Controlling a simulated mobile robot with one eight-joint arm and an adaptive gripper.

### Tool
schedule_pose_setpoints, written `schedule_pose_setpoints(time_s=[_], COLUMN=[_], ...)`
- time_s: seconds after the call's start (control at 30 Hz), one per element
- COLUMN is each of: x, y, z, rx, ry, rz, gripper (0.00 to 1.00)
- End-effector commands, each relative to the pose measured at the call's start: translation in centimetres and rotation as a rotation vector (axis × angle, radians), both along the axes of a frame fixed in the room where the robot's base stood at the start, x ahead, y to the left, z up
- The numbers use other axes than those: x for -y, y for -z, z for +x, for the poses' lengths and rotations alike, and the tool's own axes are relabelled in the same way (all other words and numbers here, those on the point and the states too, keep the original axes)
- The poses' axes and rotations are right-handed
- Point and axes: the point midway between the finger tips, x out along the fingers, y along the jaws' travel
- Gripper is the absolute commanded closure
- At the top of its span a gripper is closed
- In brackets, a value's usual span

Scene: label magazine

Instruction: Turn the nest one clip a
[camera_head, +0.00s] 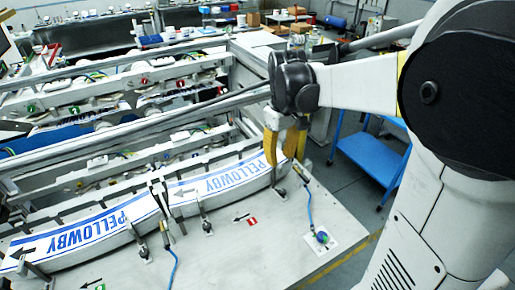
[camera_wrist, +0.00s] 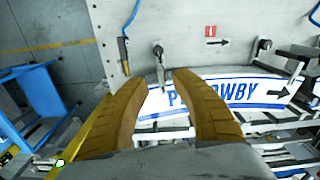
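A curved nest with a white and blue PELLOWBY label (camera_head: 222,182) lies on the pale bench, beside a red number plate (camera_head: 251,221); this label also shows in the wrist view (camera_wrist: 245,92). In the wrist view the end clip (camera_wrist: 158,50) is upright, just beyond and between my fingertips, and the other clip (camera_wrist: 264,46) is to the right. My gripper (camera_head: 285,150) has yellow fingers, open, over the label's end.
A second PELLOWBY label (camera_head: 95,232) lies in the nest to the left, with its own clip (camera_head: 165,232). A blue cable (camera_head: 309,210) crosses the bench in front. A blue cart (camera_head: 372,155) stands right of the bench. The front bench surface is mostly bare.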

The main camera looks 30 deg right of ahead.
Motion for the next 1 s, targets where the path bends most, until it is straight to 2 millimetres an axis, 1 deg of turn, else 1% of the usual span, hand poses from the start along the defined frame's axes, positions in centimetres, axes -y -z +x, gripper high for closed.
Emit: schedule_pose_setpoints(time_s=[0.03, 0.1, 0.23, 0.4, 0.63, 0.67, 0.7, 0.73, 1.0], x=[0.0, 0.0, 0.0, 0.0, 0.0, 0.0, 0.0, 0.0, 0.0], y=[1.0, 2.2, 3.8, 4.5, 4.5, 4.5, 4.5, 4.5, 4.5], z=[0.0, 0.0, 0.0, 0.0, 0.0, 0.0, 0.0, 0.0, 0.0], rx=[0.000, 0.000, 0.001, 0.001, 0.001, 0.001, 0.001, 0.001, 0.001], ry=[0.000, 0.000, 0.000, 0.000, 0.000, 0.000, 0.000, 0.000, 0.001], rz=[0.000, 0.000, 0.000, 0.000, 0.000, 0.000, 0.000, 0.000, 0.000], gripper=[0.69, 0.69, 0.69, 0.69, 0.70, 0.79, 0.92, 1.00, 1.00])
